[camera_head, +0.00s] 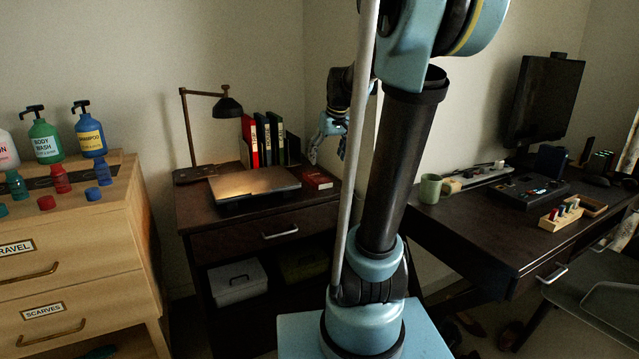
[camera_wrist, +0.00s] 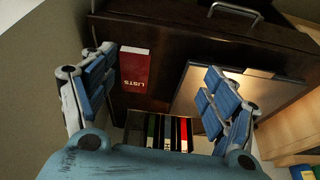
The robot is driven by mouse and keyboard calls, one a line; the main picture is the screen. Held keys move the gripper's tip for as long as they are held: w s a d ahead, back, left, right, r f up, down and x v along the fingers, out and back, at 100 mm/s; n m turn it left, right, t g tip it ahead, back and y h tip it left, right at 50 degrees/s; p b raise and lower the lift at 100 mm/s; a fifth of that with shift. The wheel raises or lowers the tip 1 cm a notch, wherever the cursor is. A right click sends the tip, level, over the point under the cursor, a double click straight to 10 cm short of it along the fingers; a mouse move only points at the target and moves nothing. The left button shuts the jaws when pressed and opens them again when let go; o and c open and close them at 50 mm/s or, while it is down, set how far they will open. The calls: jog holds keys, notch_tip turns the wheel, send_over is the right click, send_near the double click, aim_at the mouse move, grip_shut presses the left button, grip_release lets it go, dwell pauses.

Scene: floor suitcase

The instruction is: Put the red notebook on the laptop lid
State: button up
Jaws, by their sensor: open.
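The red notebook (camera_head: 317,180), marked LISTS in the wrist view (camera_wrist: 135,68), lies on the dark desk just right of the laptop. The closed laptop's lid (camera_head: 250,182) is a flat tan-grey surface in the middle of the desk; it also shows in the wrist view (camera_wrist: 262,92), partly behind a finger. My gripper (camera_head: 327,153) is above the right part of the desk, over the notebook's side. In the wrist view my gripper (camera_wrist: 158,68) is open and empty, with the notebook between its fingers, nearer the left one, and apparently below them.
Several upright binders (camera_head: 262,138) stand at the back of the desk (camera_head: 215,218), behind the laptop. A desk lamp (camera_head: 228,107) stands at the back left. A wall is close behind. A dresser with bottles (camera_head: 90,138) is at the left; another desk holds a mug (camera_head: 432,189).

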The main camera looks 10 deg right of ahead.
jog(key=w+d+r, duration=0.2)
jog(key=w, duration=0.8)
send_near(317, 177)
notch_tip(317, 177, down, 2)
jog(key=shift+w+f+n+t, duration=0.1)
jog(key=shift+f+n+t, duration=0.05)
jog(key=shift+n+t, duration=0.2)
jog(key=shift+x, duration=3.1)
jog(key=c, duration=1.3)
